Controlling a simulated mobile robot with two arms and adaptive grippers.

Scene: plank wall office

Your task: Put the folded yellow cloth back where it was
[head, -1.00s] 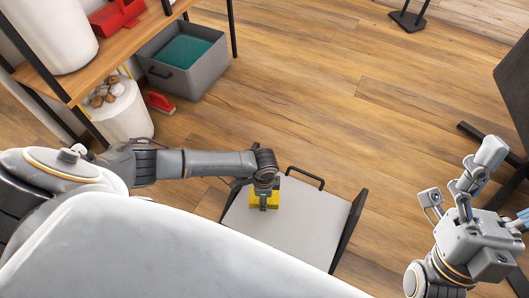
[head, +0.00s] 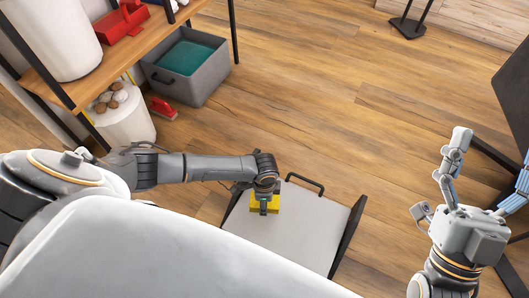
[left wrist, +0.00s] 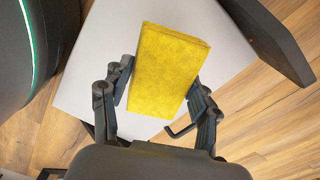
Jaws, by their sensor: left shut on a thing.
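The folded yellow cloth (head: 272,205) is at my left gripper (head: 265,205), over the left part of a light grey tray-like surface (head: 300,237). In the left wrist view, the cloth (left wrist: 169,70) is a thick yellow block between the two dark fingers of my left gripper (left wrist: 162,92), which is shut on it. I cannot tell whether the cloth touches the grey surface below. My right gripper (head: 488,165) is at the right, above the floor, fingers spread and empty.
The grey surface has dark raised sides and a handle (head: 305,183). At the upper left are a wooden shelf (head: 95,70), a grey bin (head: 190,85) with teal contents, a white container (head: 125,120) and a red brush (head: 163,108). A dark panel (head: 510,90) stands right. The middle floor is clear.

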